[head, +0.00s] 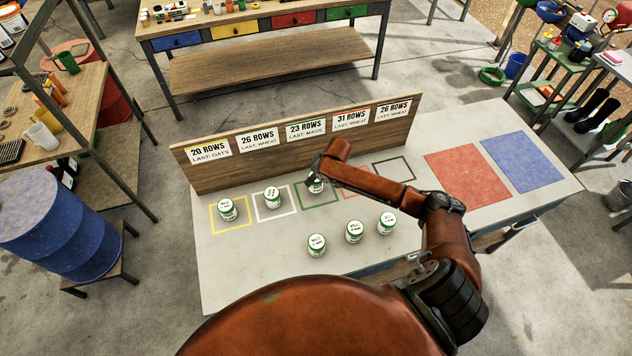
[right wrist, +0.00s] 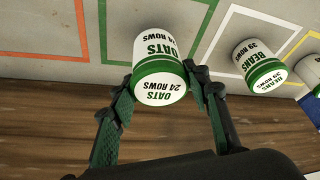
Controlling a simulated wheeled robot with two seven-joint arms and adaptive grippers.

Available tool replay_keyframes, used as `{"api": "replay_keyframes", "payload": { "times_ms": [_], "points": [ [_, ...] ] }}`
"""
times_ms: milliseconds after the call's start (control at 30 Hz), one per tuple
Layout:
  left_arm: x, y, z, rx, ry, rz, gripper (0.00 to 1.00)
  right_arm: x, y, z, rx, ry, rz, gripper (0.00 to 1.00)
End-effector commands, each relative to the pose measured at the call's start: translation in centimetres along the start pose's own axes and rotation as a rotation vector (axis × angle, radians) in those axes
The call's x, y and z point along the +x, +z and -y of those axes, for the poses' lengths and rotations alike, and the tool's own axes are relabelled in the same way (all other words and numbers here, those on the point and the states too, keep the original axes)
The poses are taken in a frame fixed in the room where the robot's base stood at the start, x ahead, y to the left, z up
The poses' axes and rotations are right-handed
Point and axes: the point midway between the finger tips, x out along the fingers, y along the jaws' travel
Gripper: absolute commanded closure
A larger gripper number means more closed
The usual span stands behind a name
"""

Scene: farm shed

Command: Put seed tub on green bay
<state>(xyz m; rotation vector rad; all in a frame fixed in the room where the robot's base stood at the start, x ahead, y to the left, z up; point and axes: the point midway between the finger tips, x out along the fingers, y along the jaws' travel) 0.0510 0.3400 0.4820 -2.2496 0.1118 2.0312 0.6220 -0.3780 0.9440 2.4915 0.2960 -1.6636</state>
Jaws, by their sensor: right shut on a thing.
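My right gripper (head: 315,176) is shut on a white seed tub (head: 316,188) with a green band and lid rim. In the right wrist view the tub (right wrist: 153,50) reads OATS, 24 ROWS, and the gripper's fingers (right wrist: 162,84) hold it from both sides. The tub is over or on the green bay (head: 333,199), inside its outline (right wrist: 107,52). I cannot tell whether its base touches the bench. My left gripper is not in view.
Similar tubs stand in the yellow bay (head: 228,210) and the white bay (head: 272,197). Three more stand in front (head: 317,245) (head: 354,231) (head: 387,223). A wooden sign board (head: 290,157) rises close behind the bays. Red (head: 466,178) and blue (head: 522,162) mats lie to the right.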

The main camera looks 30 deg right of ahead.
Motion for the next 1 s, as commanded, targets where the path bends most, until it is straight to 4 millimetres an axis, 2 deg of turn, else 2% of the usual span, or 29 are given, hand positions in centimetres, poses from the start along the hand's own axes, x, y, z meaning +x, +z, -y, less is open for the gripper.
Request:
{"api": "replay_keyframes", "payload": {
  "times_ms": [100,200,600,633,867,1000],
  "points": [
    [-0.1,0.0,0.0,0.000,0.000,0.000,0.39,1.7,0.7,0.0,0.001,-0.001,0.002,0.85],
    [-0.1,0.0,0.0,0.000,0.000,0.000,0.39,2.6,1.1,0.0,0.001,-0.001,0.000,0.85],
    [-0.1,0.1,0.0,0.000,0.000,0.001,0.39,3.1,1.3,0.0,0.001,0.000,0.000,0.85],
    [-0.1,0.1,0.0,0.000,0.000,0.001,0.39,3.1,1.3,0.0,0.001,0.000,0.001,0.55],
    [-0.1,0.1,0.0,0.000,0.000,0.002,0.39,3.1,1.3,0.0,0.000,0.000,0.001,0.39],
    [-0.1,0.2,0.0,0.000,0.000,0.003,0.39,3.1,1.3,0.0,0.000,0.000,0.001,0.39]
  ]
}}
